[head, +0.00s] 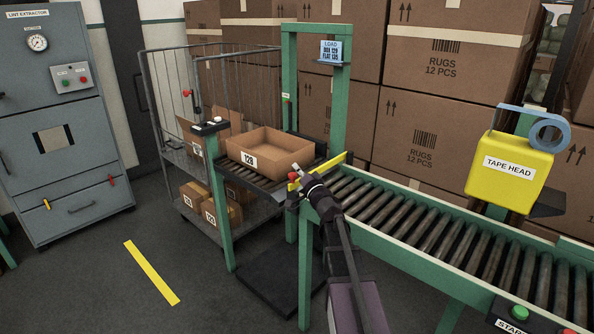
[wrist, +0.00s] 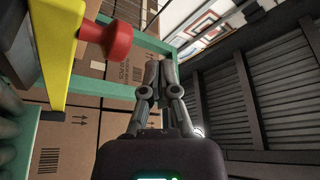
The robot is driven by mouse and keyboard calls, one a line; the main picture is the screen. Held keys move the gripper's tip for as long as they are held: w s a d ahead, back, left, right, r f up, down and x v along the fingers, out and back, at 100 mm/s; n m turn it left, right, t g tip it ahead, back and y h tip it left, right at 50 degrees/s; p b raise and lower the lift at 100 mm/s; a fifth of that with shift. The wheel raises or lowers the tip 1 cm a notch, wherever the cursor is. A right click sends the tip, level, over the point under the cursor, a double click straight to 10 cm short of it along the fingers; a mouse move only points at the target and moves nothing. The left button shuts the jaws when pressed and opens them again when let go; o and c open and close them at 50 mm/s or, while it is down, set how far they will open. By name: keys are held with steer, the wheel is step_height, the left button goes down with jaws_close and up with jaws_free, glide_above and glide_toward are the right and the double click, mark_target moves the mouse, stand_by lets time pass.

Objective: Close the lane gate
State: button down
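The lane gate is a yellow bar (head: 337,162) lying across the roller lane by the green frame; it also fills the left side of the wrist view (wrist: 62,45). Its red knob (wrist: 108,42) sticks out from the bar in the wrist view. My gripper (head: 296,182) is at the near end of the bar, beside the knob. In the wrist view my gripper (wrist: 156,65) has its fingers together, with nothing seen between them. The knob is to the left of the fingers and looks apart from them.
An open carton (head: 268,151) labelled 128 sits on the rollers left of the bar. Green posts (head: 305,265) stand close to my arm. The roller conveyor (head: 420,222) runs right, under a yellow tape head (head: 508,172). A wire cage cart (head: 178,165) stands behind left.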

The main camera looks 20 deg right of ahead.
steer(key=s+d+f+b, duration=0.2)
steer(key=s+d, duration=0.2)
steer(key=s, duration=0.4)
steer(key=shift+s+d+b, duration=0.25)
steer(key=shift+s+b, duration=0.05)
steer(key=shift+b, duration=0.1)
steer(key=shift+f, duration=0.1)
stand_by(0.4)
steer(key=s+a+f+n+g+y, duration=0.35)
steer(key=a+f+g, duration=0.25)
steer(key=a, duration=0.5)
steer(key=s+a+f+n+g+y, duration=0.25)
steer(key=a+f+n+g, duration=0.35)
steer(key=a, duration=0.4)
steer(key=s+f+g+h, duration=0.9)
steer(key=s+f, duration=0.2)
steer(key=s, duration=0.3)
step_height(320, 180, up, 25)
steer(key=p, duration=2.5)
steer(key=shift+a+r+m+p, duration=0.15)
steer(key=shift+a+m+p, duration=0.15)
steer(key=shift+m, duration=0.05)
